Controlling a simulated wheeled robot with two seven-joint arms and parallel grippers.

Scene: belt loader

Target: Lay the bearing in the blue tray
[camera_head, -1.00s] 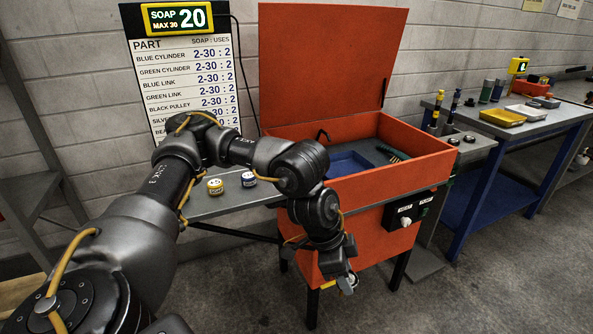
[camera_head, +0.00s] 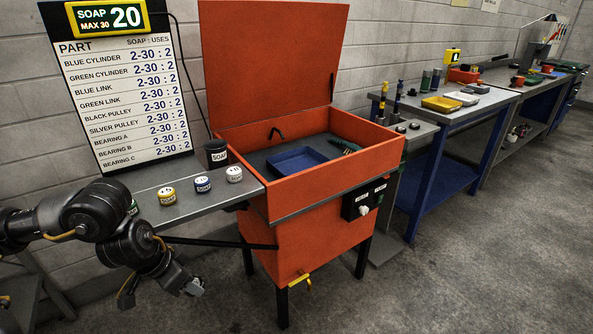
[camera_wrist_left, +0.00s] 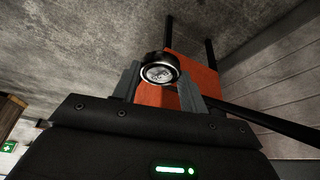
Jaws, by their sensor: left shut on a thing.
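The blue tray (camera_head: 297,162) lies inside the open orange cabinet (camera_head: 318,222) and looks empty. My left gripper (camera_head: 190,286) is low at the left in the head view, below the grey side shelf and left of the cabinet, well apart from the tray. In the left wrist view, its fingers (camera_wrist_left: 160,84) are shut on the bearing (camera_wrist_left: 160,68), a small dark ring with a shiny metallic face. The bearing is hard to make out in the head view. My right gripper is not in view.
A brush (camera_head: 343,145) lies right of the tray. Workbenches stand farther right; the floor in front is clear.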

